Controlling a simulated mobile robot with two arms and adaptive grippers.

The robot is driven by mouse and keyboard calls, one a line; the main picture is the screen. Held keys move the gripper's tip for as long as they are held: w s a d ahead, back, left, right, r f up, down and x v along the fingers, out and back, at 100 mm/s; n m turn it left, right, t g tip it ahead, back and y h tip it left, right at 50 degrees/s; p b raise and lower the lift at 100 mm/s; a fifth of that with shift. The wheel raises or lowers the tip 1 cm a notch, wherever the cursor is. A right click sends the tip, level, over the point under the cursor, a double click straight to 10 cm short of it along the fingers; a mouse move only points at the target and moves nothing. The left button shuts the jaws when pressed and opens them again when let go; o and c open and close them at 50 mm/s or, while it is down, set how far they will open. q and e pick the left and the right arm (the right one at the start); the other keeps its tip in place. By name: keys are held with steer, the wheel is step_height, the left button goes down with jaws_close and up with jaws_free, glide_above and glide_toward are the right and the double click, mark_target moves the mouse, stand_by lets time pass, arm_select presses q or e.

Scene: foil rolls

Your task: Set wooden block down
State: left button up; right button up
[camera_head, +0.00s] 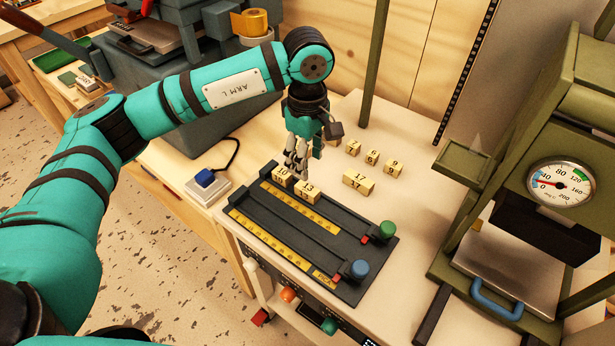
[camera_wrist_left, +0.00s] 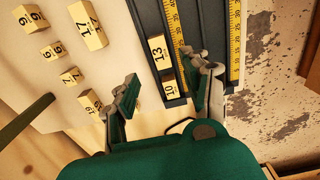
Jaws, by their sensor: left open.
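My left gripper (camera_head: 297,170) is above block 10 in the head view. In the left wrist view its fingers (camera_wrist_left: 165,82) stand apart, one on each side of block 10, with gaps visible. No block is held up between them. My right gripper is not in view.
A longer block marked 17 (camera_head: 358,182) and smaller blocks 7 (camera_head: 353,147), 6 (camera_head: 373,157) and 9 (camera_head: 392,167) stand on the pale bench behind the fixture. Green (camera_head: 387,229) and blue (camera_head: 358,269) knobs stand at the fixture's right end. A gauge press (camera_head: 560,185) stands right.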

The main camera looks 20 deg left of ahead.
arm_select(q)
step_height(320, 180, up, 4)
steer(key=shift+f, duration=0.15)
